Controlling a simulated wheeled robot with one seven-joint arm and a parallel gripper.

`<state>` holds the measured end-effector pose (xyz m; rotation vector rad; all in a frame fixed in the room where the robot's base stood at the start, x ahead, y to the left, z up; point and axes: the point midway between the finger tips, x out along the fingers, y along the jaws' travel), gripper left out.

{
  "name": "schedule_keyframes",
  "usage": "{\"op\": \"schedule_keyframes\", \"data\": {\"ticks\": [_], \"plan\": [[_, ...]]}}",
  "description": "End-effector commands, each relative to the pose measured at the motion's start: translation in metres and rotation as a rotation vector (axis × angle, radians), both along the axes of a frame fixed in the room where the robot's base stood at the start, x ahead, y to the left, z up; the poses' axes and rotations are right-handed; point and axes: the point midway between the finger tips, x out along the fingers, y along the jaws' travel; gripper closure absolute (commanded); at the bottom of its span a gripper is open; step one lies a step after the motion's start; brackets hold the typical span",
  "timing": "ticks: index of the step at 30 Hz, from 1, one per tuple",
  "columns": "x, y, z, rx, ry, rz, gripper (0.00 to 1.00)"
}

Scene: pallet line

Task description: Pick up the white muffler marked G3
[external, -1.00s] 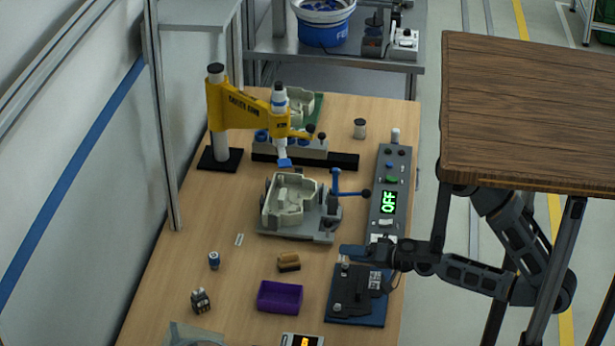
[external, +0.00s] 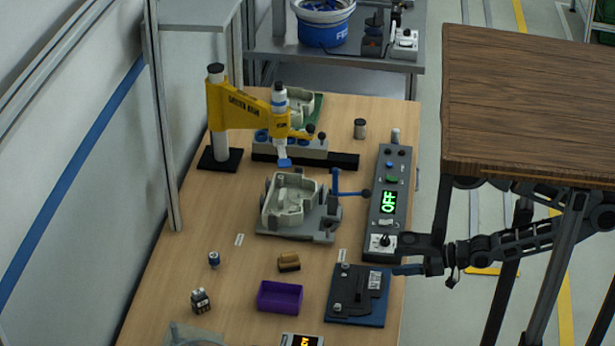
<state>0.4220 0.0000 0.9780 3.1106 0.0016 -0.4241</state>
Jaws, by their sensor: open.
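I cannot make out a white muffler marked G3, as no such marking is legible at this size. Small loose parts on the bench are a blue-and-white cylinder (external: 214,259), a black-and-white part (external: 200,300), a brass-coloured cylinder (external: 289,261) and a grey cylinder (external: 360,128) farther back. My gripper is apart from all of them.
A purple bin (external: 280,297) stands at the front. A pale housing (external: 288,202) sits in a grey fixture under the yellow press arm (external: 240,106). A control panel (external: 400,165) showing OFF lines the right edge. The brown tabletop (external: 530,100) hides part of my arm.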

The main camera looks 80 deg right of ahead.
Motion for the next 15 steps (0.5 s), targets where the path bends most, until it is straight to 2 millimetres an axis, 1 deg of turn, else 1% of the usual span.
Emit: {"op": "schedule_keyframes", "data": {"ticks": [1, 6, 12, 15], "plan": [[0.0001, 0.0, 0.0, 0.001, 0.0, 0.0, 0.42], [0.0001, 0.0, -0.0001, 0.002, 0.0, -0.001, 0.58], [0.0003, 0.0, -0.0001, 0.002, 0.0, -0.001, 0.58], [0.0059, -0.0026, 0.0001, -0.001, -0.009, -0.014, 0.58]]}}
